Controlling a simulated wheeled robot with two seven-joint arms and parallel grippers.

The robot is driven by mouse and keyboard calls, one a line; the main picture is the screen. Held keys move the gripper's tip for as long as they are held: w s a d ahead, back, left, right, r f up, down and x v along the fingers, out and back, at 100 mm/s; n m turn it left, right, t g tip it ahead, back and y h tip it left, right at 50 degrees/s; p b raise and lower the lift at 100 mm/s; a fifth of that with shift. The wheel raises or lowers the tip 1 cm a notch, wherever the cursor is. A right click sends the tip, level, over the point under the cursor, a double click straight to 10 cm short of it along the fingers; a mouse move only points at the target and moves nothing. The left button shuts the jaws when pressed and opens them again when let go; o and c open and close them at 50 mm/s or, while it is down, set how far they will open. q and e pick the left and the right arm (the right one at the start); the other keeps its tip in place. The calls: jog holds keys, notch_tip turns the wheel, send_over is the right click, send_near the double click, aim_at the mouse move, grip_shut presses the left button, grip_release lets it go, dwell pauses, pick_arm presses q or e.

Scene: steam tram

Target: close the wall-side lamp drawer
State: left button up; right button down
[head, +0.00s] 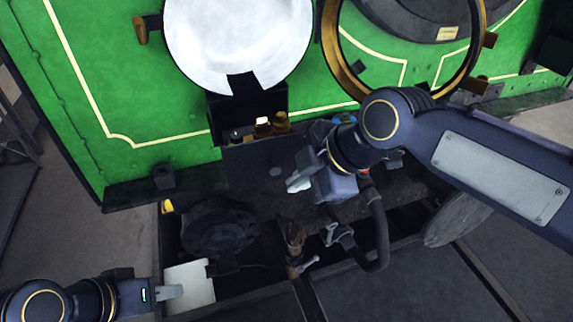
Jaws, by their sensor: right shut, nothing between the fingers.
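A dark lamp drawer (264,150) stands out from the green front, below a round lamp with a white face (238,45). Small brass fittings (281,121) show at the drawer's back. I cannot tell how far the drawer is pulled out. My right gripper (298,184) is shut and empty, just right of and below the drawer's front; whether it touches is unclear. The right wrist covers part of that area. My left gripper (172,291) is low at the left, beside a white piece (193,284); its jaw opening is not clear.
A second round lamp with a brass rim (340,62) is on the right, partly behind my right arm. Below is an open dark trough with a dark round lump (218,228), a brush-like item (294,236) and a black curved hose (380,235). Grey floor lies at the left.

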aim_at(285, 170)
pick_arm(q)
jog(key=shift+r+p, duration=0.8)
jog(key=shift+r, duration=0.1)
pick_arm(e)
jog(key=shift+w+a+f, duration=0.25)
jog(key=shift+w+a, duration=0.1)
jog(key=shift+w, duration=0.35)
jog(key=shift+w+a+f, duration=0.3)
jog(key=shift+w+a, duration=0.1)
jog(key=shift+w, duration=0.35)
jog(key=shift+w+a+f, duration=0.25)
jog(key=shift+w+a, duration=0.1)
jog(key=shift+w, duration=0.35)
